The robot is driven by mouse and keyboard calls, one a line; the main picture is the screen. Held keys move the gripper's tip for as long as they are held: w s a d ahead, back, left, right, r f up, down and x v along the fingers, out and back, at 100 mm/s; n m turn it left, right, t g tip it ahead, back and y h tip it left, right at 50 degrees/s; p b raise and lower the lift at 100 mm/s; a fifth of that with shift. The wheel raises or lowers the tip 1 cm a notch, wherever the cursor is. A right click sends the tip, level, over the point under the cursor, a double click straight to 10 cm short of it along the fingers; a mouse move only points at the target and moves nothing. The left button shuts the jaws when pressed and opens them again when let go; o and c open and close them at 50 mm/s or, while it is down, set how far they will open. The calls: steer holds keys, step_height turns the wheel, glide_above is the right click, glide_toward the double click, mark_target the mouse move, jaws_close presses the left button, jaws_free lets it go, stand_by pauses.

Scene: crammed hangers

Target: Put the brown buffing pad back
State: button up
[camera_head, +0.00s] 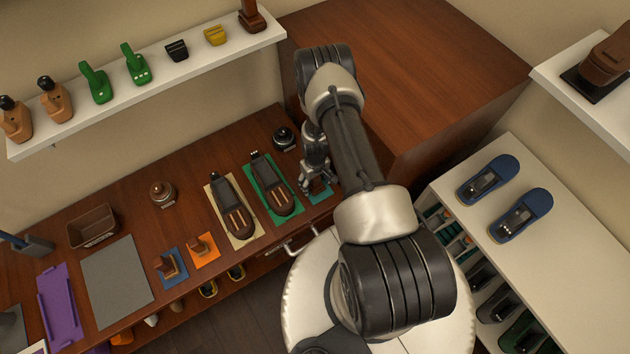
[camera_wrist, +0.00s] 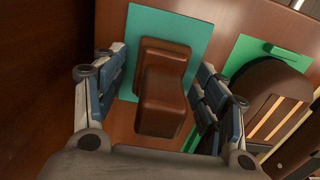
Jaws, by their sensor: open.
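A small brown block with a raised grip, which looks like the brown buffing pad (camera_wrist: 163,92), is over a teal mat (camera_wrist: 198,35) in the wrist view. Its lower end in the picture reaches past the mat's edge. My gripper (camera_wrist: 158,68) is open, with one finger on each side of the pad and a visible gap on both sides. In the head view, my gripper (camera_head: 313,180) points down at the right end of the brown bench, over the teal mat (camera_head: 320,193). The pad is hidden there by my gripper and arm.
Just left, a dark brush-like tool (camera_head: 268,182) lies on a green mat, and another (camera_head: 231,206) on a cream mat. A round black-knobbed item (camera_head: 285,138) stands behind. A tall brown cabinet (camera_head: 430,60) rises close on the right. Smaller pads sit on orange and blue mats.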

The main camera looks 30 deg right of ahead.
steer(key=a+r+t+p, duration=0.1)
steer(key=a+r+p, duration=0.2)
steer(key=r, duration=2.2)
steer(key=a+r+t+p, duration=0.1)
steer(key=a+r+p, duration=0.2)
steer(key=r, duration=2.2)
steer(key=s+a+r+t, duration=0.1)
steer(key=s+a+r, duration=0.2)
steer(key=s+r, duration=0.4)
steer(key=s+a+r+t, duration=0.1)
steer(key=s+a+r, duration=0.2)
steer(key=s+r, duration=0.5)
steer(key=s, duration=0.4)
steer(key=shift+s+a+r+t, duration=0.2)
steer(key=shift+s+t, duration=0.1)
steer(key=shift+s, duration=0.1)
